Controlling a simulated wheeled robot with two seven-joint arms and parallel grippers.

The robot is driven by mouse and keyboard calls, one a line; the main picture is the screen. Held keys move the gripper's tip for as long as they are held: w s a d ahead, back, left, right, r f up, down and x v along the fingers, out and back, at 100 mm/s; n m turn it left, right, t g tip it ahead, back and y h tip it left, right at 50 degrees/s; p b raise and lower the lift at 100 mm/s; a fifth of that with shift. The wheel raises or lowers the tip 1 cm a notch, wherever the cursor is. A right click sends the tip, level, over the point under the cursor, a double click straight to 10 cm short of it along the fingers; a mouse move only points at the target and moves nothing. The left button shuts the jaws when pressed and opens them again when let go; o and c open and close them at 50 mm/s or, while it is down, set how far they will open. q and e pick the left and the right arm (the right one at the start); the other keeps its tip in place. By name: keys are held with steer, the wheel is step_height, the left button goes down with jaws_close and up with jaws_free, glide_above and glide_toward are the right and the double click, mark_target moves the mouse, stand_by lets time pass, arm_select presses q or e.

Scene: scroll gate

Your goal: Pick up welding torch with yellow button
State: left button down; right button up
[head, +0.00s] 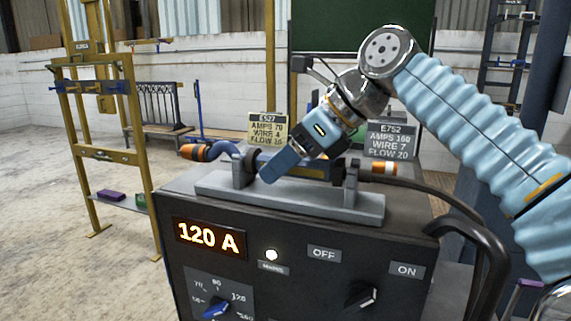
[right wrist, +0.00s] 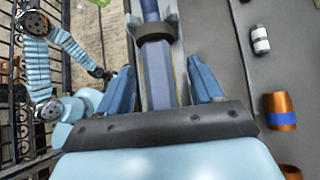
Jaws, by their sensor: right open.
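A welding torch (head: 221,149) with a blue body and a copper-orange end lies across a grey cradle (head: 300,200) on top of the dark welding machine. My right gripper (head: 277,167) reaches down over the torch from the right and hides its middle. In the right wrist view the gripper's two blue fingers are open, one on each side of the blue torch handle (right wrist: 160,75), with gaps visible beside it. A dark collar crosses the handle. I cannot make out a yellow button.
The machine front has a 120 A display (head: 209,238) and dials. Signs E527 (head: 268,128) and E752 (head: 389,141) stand behind the cradle. A black cable (head: 430,196) runs off to the right. Loose cylinders, one copper with a blue band (right wrist: 279,110), lie beside the cradle.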

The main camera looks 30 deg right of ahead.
steer(key=c, duration=1.2)
steer(key=shift+o, duration=0.2)
steer(key=shift+r, duration=0.15)
